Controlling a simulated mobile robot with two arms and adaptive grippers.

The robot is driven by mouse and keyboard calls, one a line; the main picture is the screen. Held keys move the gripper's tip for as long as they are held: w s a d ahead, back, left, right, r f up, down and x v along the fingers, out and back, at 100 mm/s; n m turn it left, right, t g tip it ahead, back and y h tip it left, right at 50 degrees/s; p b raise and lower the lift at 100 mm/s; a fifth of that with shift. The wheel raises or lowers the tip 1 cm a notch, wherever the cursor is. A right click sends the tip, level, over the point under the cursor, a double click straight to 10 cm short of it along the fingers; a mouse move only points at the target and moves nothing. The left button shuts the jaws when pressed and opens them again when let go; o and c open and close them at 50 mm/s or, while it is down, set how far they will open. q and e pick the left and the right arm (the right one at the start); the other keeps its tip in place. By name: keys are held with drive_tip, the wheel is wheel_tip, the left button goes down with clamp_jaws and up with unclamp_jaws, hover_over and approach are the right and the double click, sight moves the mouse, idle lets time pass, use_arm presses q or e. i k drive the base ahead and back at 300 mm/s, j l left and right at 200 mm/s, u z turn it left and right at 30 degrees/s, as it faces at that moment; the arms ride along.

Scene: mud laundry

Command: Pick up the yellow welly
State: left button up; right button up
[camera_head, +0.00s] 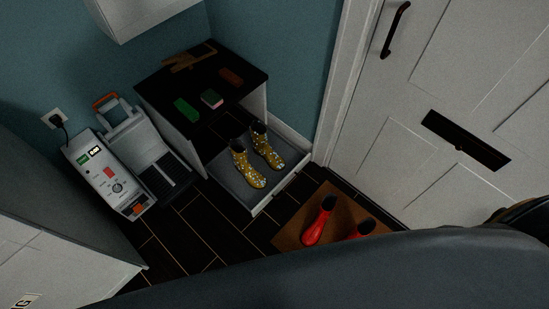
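Two yellow wellies with a pale speckled pattern stand side by side in a shallow grey tray (235,185). The left yellow welly (246,166) is nearer to me, and the right yellow welly (266,147) is a little farther back. Both look upright, with their toes pointing towards the lower right. Neither my left nor my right gripper can be made out in the head view. A large dark part of my own body fills the bottom of the view.
A dark-topped bench (215,70) behind the tray holds brushes and small blocks. A grey machine (112,175) stands left. Red wellies (320,222) stand on a brown mat (290,232), partly hidden by my body. A white door (450,60) is right. Dark floor (185,225) is clear left of the mat.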

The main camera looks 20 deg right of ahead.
sight(256, 181)
drive_tip(key=i+j+z, duration=0.25)
drive_tip(key=i+j, duration=0.15)
drive_tip(key=i+j+z, duration=0.55)
drive_tip(key=j, duration=0.4)
drive_tip(key=i, duration=0.1)
